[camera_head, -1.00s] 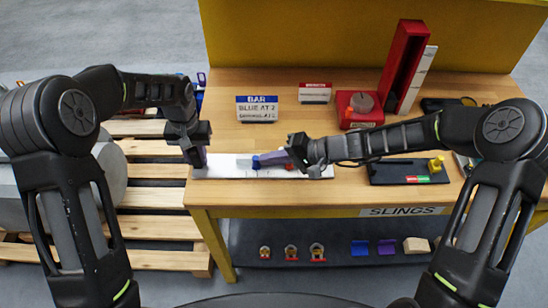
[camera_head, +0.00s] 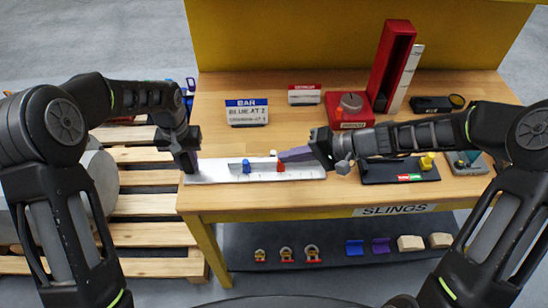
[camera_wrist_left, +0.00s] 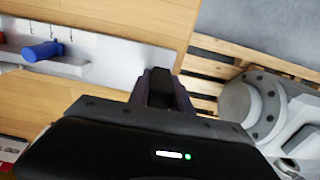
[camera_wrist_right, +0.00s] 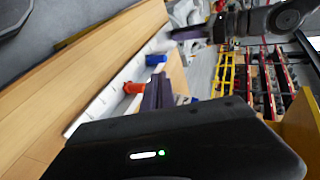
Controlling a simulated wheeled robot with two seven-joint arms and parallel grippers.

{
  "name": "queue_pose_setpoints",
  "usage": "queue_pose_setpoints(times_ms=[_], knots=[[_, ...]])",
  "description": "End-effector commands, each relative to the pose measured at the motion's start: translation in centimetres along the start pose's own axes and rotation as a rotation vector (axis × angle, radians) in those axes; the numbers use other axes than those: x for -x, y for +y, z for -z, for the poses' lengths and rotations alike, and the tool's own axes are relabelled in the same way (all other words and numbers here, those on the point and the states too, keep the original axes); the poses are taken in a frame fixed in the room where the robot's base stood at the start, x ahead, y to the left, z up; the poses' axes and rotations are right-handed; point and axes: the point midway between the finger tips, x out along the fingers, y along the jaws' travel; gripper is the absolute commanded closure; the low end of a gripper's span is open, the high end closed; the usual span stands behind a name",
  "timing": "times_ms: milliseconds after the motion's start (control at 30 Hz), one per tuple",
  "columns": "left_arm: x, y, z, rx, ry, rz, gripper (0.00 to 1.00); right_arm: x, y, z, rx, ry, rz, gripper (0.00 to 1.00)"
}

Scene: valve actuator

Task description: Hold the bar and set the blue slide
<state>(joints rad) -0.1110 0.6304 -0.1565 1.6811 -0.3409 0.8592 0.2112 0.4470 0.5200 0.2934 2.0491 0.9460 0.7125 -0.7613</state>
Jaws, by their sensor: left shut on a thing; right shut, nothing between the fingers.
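The bar (camera_head: 215,172) is a pale grey strip with tick marks, lying along the table's front edge. The blue slide (camera_head: 246,166) sits near its middle, and the red slide (camera_head: 280,167) is to its right. Both also show in the right wrist view, blue (camera_wrist_right: 156,59) and red (camera_wrist_right: 134,87). My left gripper (camera_head: 190,168) is shut on the bar's left end; its fingers hide the grip. My right gripper (camera_head: 282,155) is shut and empty, its tips at or just above the red slide. I cannot tell whether they touch it.
A sign (camera_head: 247,112) reads "BAR" and "BLUE AT 2". Behind the bar stand a smaller red-and-white sign (camera_head: 305,95), a red block with a round knob (camera_head: 350,110) and a tall red channel (camera_head: 391,65). A dark tray (camera_head: 385,174) lies right of the bar.

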Motion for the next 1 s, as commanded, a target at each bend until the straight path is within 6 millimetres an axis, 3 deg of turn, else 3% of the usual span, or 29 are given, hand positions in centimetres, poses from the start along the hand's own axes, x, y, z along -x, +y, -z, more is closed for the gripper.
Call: queue_pose_setpoints(times_ms=[133,367,567,667,767,833,1000], knots=[[-0.3,0.1,-0.2,-0.001,-0.006,-0.001,1.00,1.0,0.0,-0.1,-0.001,-0.001,0.000,1.00],[-0.3,0.1,-0.2,-0.001,-0.006,-0.001,1.00,1.1,0.0,-0.1,-0.001,-0.001,0.000,1.00],[-0.3,0.1,-0.2,-0.001,-0.006,-0.001,1.00,0.6,-0.6,-0.4,0.014,-0.014,0.002,0.85],[-0.3,0.1,-0.2,-0.001,-0.006,-0.001,1.00,-0.6,-2.3,-1.3,0.054,-0.043,0.008,0.77],[-0.3,0.1,-0.2,-0.001,-0.006,0.000,1.00,-2.6,-5.6,-3.2,0.150,-0.105,0.016,0.69],[-0.3,0.1,-0.2,-0.001,-0.006,0.000,1.00,-4.3,-7.8,-6.0,0.304,-0.192,-0.005,0.63],[-0.3,0.1,-0.2,-0.001,-0.006,-0.001,1.00,-6.5,-9.7,-12.3,0.912,-0.431,-0.079,0.61]])
